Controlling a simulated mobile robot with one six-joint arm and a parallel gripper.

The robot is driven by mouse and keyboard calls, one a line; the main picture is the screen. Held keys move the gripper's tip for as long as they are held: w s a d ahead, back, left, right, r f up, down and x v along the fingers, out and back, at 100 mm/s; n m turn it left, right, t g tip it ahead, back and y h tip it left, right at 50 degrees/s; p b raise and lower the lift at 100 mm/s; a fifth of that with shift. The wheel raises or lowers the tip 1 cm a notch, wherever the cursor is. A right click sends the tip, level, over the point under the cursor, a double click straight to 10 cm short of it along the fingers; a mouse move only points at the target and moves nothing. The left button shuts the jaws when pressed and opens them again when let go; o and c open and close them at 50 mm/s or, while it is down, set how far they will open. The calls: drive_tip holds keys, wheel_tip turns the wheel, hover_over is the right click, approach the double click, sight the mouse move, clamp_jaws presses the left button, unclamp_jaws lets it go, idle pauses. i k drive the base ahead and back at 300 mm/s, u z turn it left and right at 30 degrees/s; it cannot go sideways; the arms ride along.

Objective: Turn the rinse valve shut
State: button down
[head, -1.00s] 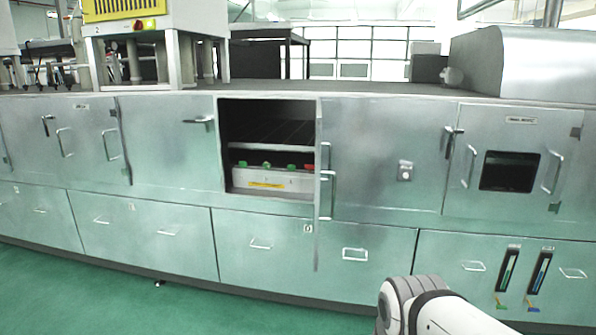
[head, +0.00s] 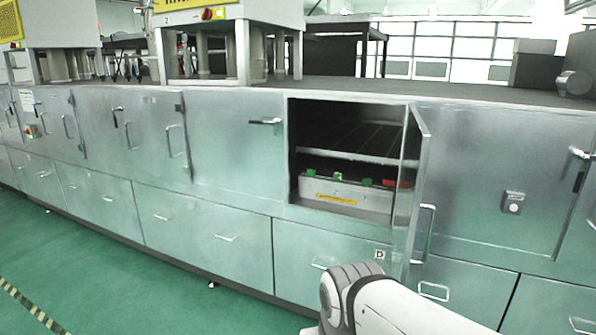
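No part is legibly marked as the rinse valve. An open compartment (head: 349,131) in the steel bench front holds a pale box (head: 345,198) with a yellow label, below a shelf. Several small green parts (head: 367,182) and a red part (head: 389,183) sit along the box's top edge. They may be valve knobs, but they are too small to tell their kind or setting. My arm shows at the bottom right of centre, in front of the bench and apart from the compartment. My gripper is out of view.
The compartment's door (head: 421,185) stands open at its right side, jutting toward me with a bar handle. Closed doors and drawers (head: 207,239) line the bench. Green floor (head: 120,285) is free at the lower left, with a striped line (head: 30,303).

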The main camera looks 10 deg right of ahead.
sight(389, 184)
drive_tip(key=u, duration=0.3)
drive_tip(key=i, duration=1.55)
drive_tip(key=z, duration=0.85)
drive_tip(key=i, duration=1.05)
drive_tip(key=z, duration=0.8)
